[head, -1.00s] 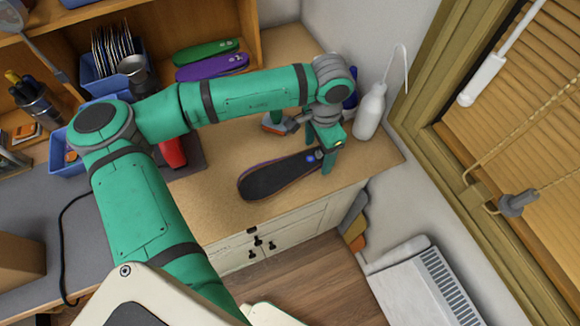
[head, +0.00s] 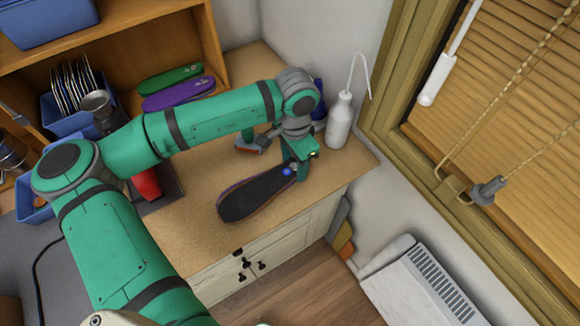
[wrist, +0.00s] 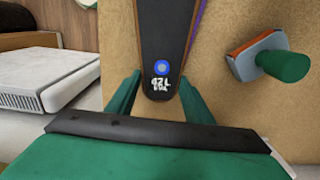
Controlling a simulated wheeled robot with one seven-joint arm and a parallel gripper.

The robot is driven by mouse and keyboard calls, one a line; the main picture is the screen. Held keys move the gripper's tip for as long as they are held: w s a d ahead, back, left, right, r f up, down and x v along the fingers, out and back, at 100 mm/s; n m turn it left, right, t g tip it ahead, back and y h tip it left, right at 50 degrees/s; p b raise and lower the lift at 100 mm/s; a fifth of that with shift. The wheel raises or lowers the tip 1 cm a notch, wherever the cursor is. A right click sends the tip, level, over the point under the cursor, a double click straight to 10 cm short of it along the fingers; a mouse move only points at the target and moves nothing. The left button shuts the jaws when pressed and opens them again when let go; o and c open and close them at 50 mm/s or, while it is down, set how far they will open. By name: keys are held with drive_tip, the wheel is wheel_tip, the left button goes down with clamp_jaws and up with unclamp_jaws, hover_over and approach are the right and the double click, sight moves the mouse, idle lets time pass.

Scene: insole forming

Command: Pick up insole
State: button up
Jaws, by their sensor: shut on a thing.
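The insole (head: 258,194) is black on top with a purple edge, and lies along the front of the wooden worktop. Its narrow end points to my gripper (head: 297,168). In the wrist view, the insole (wrist: 164,35) shows a blue dot and a white mark like "42L" near this end. My gripper, also in the wrist view (wrist: 160,88), is shut on the insole, with one green finger at each side of the narrow end. The fingertips are partly hidden in the head view. I cannot tell whether the insole is clear of the worktop.
A red-and-grey tool with a green handle (wrist: 285,65) lies beside the insole. A white bottle (head: 340,120) stands behind my gripper by the wall. Green (head: 170,79) and purple (head: 179,94) insoles lie at the shelf. A red object (head: 147,184) sits left.

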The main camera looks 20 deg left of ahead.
drive_tip(key=shift+r, duration=0.45)
drive_tip(key=s+d+r, duration=0.4)
drive_tip(key=s+r, duration=0.7)
drive_tip(key=s, duration=0.2)
drive_tip(key=shift+s, duration=0.25)
drive_tip(key=shift+r, duration=0.1)
